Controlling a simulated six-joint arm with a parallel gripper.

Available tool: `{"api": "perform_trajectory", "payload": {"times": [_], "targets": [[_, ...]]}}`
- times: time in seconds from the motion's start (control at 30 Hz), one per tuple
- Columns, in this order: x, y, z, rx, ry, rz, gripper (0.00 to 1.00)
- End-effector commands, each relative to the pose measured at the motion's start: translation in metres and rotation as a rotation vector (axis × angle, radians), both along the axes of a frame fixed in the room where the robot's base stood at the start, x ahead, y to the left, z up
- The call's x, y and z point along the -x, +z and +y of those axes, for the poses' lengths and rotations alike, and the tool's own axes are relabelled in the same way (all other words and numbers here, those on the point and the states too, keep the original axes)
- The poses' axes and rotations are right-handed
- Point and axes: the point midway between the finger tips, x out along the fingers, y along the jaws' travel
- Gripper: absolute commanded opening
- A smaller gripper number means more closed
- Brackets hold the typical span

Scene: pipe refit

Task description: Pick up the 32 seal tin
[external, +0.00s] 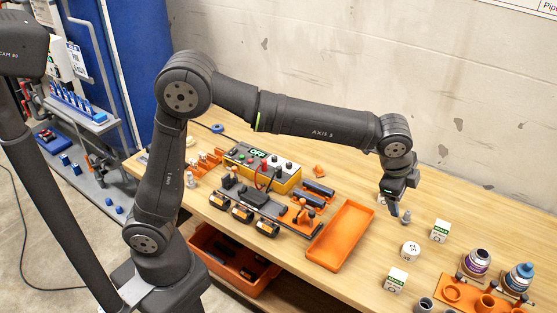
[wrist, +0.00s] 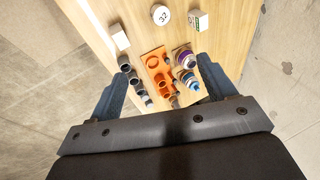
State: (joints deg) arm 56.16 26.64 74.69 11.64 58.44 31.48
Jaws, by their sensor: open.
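The 32 seal tin is a round white tin (external: 411,251) standing on the wooden bench, between two small white boxes. In the wrist view the tin (wrist: 160,15) is at the top edge, with dark "32" lettering on its lid. My gripper (external: 398,213) is above the bench, up and to the left of the tin in the external view, and apart from it. In the wrist view my gripper (wrist: 162,68) has its two fingers spread wide with nothing held between them.
White boxes with green labels (external: 440,231) (external: 397,280) flank the tin. An orange holder (external: 452,291) with purple- and blue-banded containers (external: 477,262) (external: 519,276) stands at right. Grey fittings (external: 425,305) sit beside it. An empty orange tray (external: 341,236) lies left of the tin.

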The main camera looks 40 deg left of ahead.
Motion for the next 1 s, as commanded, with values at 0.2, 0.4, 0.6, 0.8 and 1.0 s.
{"api": "perform_trajectory", "payload": {"times": [0.2, 0.4, 0.6, 0.8, 1.0], "targets": [[0.000, 0.000, 0.000, 0.001, 0.003, 0.002, 0.77], [-0.007, -0.013, 0.001, 0.069, 0.175, 0.075, 0.77], [-0.023, -0.041, 0.002, 0.226, 0.617, 0.260, 0.77], [-0.040, -0.067, 0.005, 0.365, 1.103, 0.456, 0.77], [-0.059, -0.093, 0.009, 0.470, 1.607, 0.649, 0.77]]}}
